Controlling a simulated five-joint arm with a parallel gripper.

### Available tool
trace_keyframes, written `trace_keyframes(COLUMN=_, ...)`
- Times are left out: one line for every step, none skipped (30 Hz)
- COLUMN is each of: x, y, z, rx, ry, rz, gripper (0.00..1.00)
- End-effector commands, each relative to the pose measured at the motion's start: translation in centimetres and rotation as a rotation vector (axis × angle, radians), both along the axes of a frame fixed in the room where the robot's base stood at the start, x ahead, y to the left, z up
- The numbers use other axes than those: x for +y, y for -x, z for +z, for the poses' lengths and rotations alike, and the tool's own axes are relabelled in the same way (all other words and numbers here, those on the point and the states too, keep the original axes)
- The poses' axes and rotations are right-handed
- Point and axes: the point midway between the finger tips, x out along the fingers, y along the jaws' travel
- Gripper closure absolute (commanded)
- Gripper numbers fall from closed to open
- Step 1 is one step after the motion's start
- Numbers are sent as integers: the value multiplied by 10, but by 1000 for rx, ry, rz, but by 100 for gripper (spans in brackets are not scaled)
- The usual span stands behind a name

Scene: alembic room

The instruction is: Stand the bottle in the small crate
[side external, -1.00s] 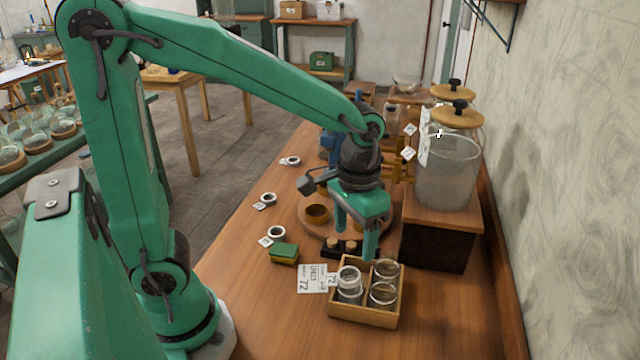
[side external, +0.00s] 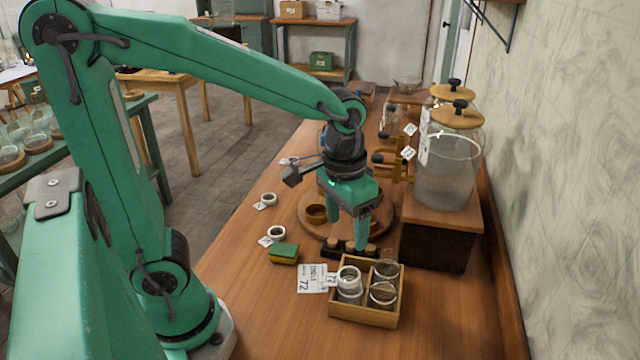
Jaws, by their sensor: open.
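The small wooden crate (side external: 364,317) sits on the bench at the lower middle and has a divider. Several clear glass vessels stand in it. One with a pale rim (side external: 348,285) is at the left, and others (side external: 384,294) are at the right. I cannot tell for sure which of them is the bottle; the vessel at the left looks upright inside the crate. My gripper (side external: 349,231) is open, pointing down, above and behind the crate. Nothing shows between its fingers, and it is apart from the glass.
A dark rack with corks (side external: 331,250) lies just behind the crate. A green and yellow block (side external: 284,253) and a card marked 72 (side external: 312,279) lie left. A round wooden stand (side external: 385,217) is behind. A large glass jar (side external: 447,178) stands on a box at right. The front bench is clear.

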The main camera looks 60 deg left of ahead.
Motion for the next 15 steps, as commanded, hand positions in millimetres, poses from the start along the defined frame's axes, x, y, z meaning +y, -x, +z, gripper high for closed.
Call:
trace_keyframes(x=5, y=4, z=6, rx=-27, ry=4, rz=2, gripper=33)
trace_keyframes(x=7, y=6, z=9, rx=-42, ry=6, rz=2, gripper=33)
trace_keyframes(x=11, y=10, z=13, rx=-63, ry=9, rz=3, gripper=33)
trace_keyframes(x=14, y=13, z=17, rx=-80, ry=11, rz=3, gripper=33)
trace_keyframes(x=16, y=16, z=20, rx=-97, ry=12, rz=3, gripper=33)
trace_keyframes(x=20, y=20, z=24, rx=-120, ry=13, rz=4, gripper=33)
trace_keyframes(x=23, y=23, z=27, rx=-139, ry=14, rz=4, gripper=33)
trace_keyframes(x=26, y=26, z=30, rx=-156, ry=15, rz=4, gripper=33)
trace_keyframes(x=29, y=30, z=33, rx=-180, ry=15, rz=3, gripper=33)
trace_keyframes(x=32, y=33, z=36, rx=-198, ry=15, rz=4, gripper=33)
trace_keyframes(x=34, y=37, z=38, rx=-215, ry=15, rz=5, gripper=33)
trace_keyframes(x=38, y=41, z=41, rx=-239, ry=14, rz=4, gripper=33)
trace_keyframes(x=40, y=44, z=43, rx=-257, ry=12, rz=5, gripper=33)
trace_keyframes(x=42, y=47, z=45, rx=-275, ry=11, rz=5, gripper=33)
trace_keyframes(x=45, y=52, z=47, rx=-298, ry=9, rz=4, gripper=33)
